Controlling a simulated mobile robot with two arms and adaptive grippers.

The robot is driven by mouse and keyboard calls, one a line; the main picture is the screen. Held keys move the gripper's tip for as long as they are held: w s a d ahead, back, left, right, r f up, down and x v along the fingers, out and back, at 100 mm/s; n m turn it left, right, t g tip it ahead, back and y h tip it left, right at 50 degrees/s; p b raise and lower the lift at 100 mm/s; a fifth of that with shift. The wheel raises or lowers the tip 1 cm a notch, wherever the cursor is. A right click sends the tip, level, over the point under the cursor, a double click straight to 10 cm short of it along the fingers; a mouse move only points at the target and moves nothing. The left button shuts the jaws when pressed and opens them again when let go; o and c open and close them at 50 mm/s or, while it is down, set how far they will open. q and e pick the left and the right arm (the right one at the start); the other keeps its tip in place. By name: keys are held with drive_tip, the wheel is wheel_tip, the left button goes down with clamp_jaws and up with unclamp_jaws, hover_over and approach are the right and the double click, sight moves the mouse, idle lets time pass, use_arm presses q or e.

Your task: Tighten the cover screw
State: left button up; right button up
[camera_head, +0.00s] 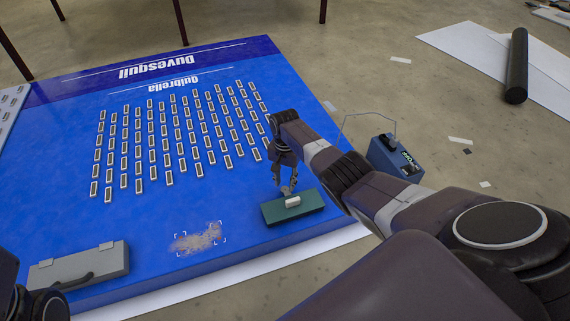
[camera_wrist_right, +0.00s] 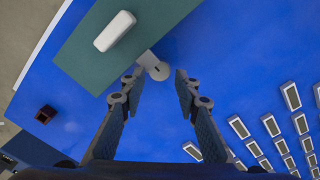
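A slotted round grey piece (camera_wrist_right: 158,70), which looks like a screw head, shows in the right wrist view at the edge of a green block (camera_wrist_right: 85,60). A pale strip runs from it towards the block. A white rounded bar (camera_wrist_right: 114,31) lies on the block, which also shows in the head view (camera_head: 272,214) at the blue panel's near right edge. My right gripper (camera_wrist_right: 158,84) is open, its fingertips apart on either side of the slotted piece, with no contact visible. It hangs over the block in the head view (camera_head: 287,190). My left gripper is not recognisable; only dark arm parts show at lower left.
The blue panel (camera_head: 60,180) carries rows of small LED modules (camera_head: 168,178). A grey case (camera_head: 80,268) and a tan patch (camera_head: 197,238) lie on its near side. A blue device (camera_head: 395,155) with a wire stands right of my right arm.

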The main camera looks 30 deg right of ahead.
sight(285, 189)
wheel_tip(285, 189, up, 9)
idle(0.4)
idle(0.4)
